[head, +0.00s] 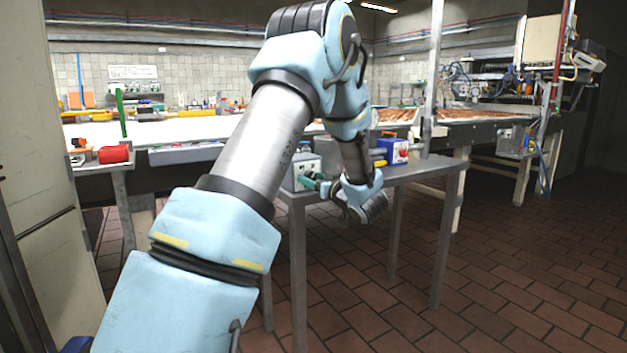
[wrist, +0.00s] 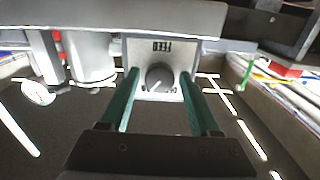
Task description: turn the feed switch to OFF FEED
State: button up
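The feed switch is a round dark grey knob (wrist: 159,78) on a light grey box (wrist: 177,58). The label on the box reads FEED and appears upside down in the wrist view. A pale mark on the knob seems to point to the lower left there. My gripper (wrist: 163,72) is open, its two green fingers on either side of the knob with a visible gap on each side. In the head view my gripper (head: 314,184) is at the front of the grey box (head: 299,170) on the small metal table, and the knob is hidden.
A long conveyor bench (head: 200,128) runs behind. A red item (head: 114,154) lies on a side table at left. The tiled floor at right is clear.

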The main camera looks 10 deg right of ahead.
grip_shut()
jog(key=shift+f, duration=0.1)
dwell(0.4)
jog(key=shift+n+b, duration=6.9)
jog(key=shift+b, duration=0.2)
jog(key=shift+o, duration=1.1)
grip_release()
